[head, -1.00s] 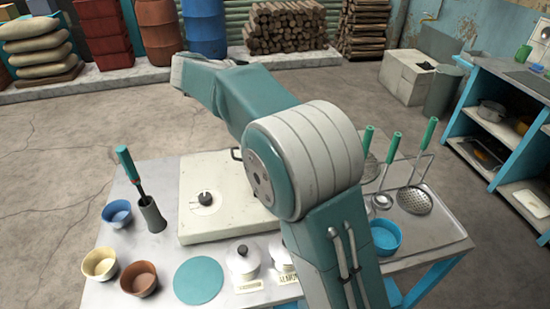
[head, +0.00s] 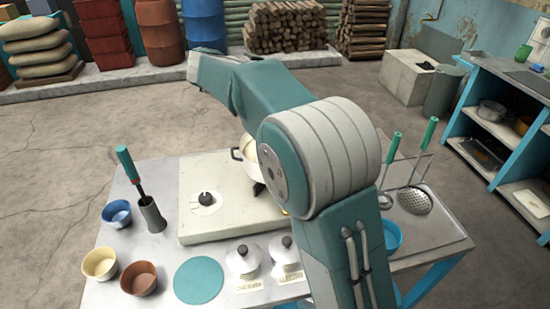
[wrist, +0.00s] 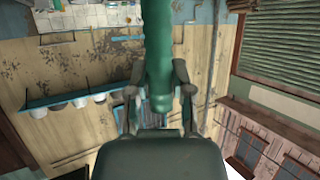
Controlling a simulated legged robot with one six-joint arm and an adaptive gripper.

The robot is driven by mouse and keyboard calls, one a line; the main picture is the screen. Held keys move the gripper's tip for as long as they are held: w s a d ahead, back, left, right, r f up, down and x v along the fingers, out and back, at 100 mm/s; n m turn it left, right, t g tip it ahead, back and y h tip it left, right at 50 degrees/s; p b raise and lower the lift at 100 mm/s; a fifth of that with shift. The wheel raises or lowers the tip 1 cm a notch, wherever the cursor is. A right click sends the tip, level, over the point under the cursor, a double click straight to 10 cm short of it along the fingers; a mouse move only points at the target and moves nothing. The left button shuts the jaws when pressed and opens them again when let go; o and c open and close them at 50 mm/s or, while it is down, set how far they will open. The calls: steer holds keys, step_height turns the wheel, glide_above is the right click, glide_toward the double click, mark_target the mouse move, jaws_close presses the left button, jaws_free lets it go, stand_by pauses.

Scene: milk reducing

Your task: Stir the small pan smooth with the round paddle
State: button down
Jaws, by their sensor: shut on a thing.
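In the wrist view my gripper (wrist: 158,88) is shut on a green handle (wrist: 157,45), with one finger on each side. The head of this tool is not visible, so I cannot tell whether it is the round paddle. In the head view a pale pan (head: 248,151) stands on the cream stove (head: 215,222), partly hidden behind my arm. Its contents are mostly hidden. My gripper is out of sight in the head view.
Green-handled ladle (head: 391,148) and skimmer (head: 417,198) stand at the right. A utensil holder (head: 151,214), small bowls (head: 100,263), a teal disc (head: 198,280) and white lidded pots (head: 242,262) occupy the left and front. A blue bowl (head: 393,236) sits right of my arm.

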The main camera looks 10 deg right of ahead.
steer(key=shift+r, duration=4.25)
steer(key=shift+r, duration=0.75)
